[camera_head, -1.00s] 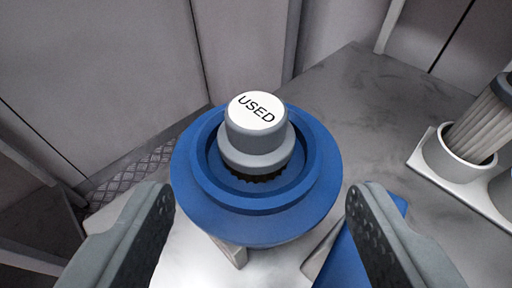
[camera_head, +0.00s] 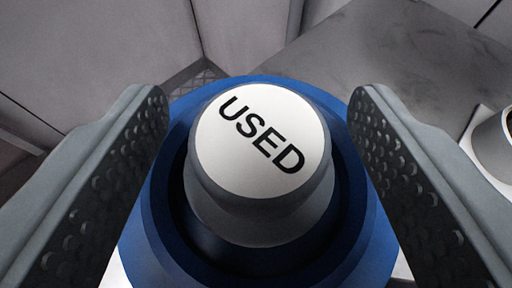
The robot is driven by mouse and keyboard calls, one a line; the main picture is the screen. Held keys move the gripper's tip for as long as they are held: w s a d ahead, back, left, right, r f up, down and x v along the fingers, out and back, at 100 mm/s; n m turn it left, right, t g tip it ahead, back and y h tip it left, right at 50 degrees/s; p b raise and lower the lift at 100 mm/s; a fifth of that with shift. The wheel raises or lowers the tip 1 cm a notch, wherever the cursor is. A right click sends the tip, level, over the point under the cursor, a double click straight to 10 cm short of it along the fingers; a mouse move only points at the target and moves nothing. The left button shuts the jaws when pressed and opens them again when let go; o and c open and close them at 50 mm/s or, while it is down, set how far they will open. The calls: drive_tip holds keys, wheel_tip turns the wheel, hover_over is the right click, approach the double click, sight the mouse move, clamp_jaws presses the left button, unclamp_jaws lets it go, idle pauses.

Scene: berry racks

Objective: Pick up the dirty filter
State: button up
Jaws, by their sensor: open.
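The dirty filter (camera_head: 262,142) has a grey cap with a white top marked "USED". It sits upright in a round blue housing (camera_head: 160,215), whose rim surrounds it. Only its cap shows; its lower part is hidden inside the housing. My gripper (camera_head: 258,105) is open, with one textured finger to the left of the cap and one to the right. The fingers reach over the blue rim.
A white holder (camera_head: 485,160) with a round cup (camera_head: 500,140) is cut off at the right edge. A grey worktop (camera_head: 410,60) lies behind on the right and is clear. Grey wall panels (camera_head: 90,60) stand close behind on the left.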

drive_tip(key=shift+w, duration=0.3)
clamp_jaws()
